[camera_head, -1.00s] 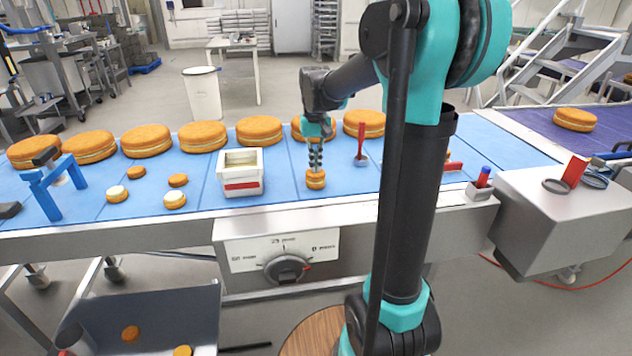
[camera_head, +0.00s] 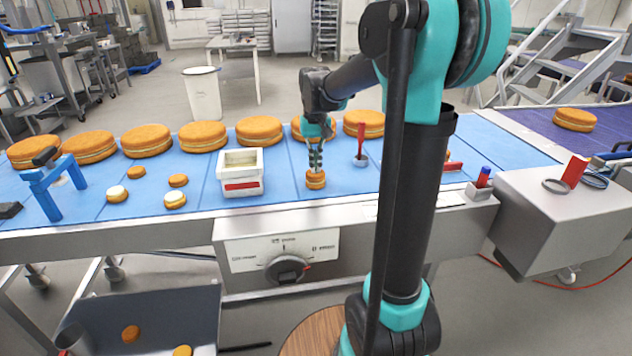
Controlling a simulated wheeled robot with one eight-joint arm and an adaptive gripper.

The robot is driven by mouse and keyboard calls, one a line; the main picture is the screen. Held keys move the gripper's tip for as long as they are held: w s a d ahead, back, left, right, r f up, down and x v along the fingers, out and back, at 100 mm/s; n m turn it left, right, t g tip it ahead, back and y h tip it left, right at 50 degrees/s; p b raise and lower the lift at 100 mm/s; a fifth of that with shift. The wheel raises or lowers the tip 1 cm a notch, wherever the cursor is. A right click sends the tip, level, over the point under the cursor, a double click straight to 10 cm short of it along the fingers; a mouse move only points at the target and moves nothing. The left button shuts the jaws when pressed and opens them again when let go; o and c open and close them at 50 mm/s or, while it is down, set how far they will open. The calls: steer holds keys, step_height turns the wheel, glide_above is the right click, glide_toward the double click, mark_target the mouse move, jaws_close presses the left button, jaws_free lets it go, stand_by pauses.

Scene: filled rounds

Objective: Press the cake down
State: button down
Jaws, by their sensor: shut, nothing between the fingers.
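A small orange-brown filled cake (camera_head: 316,181) stands upright on the blue belt, near its front edge. It looks like two rounds with a pale filling between. My gripper (camera_head: 316,168) points straight down over it. The fingers are shut and empty, with the tips at the top of the cake. I cannot tell for sure whether the tips touch it. The tips partly cover the cake's top.
A white box with a red label (camera_head: 240,188) stands left of the gripper. A red-handled tool (camera_head: 361,160) stands to the right. Small rounds (camera_head: 175,200) lie further left. Large cakes (camera_head: 203,137) line the belt's back. A blue frame (camera_head: 45,195) is at far left.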

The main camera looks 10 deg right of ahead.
stand_by(0.3)
step_height(320, 180, up, 8)
stand_by(1.1)
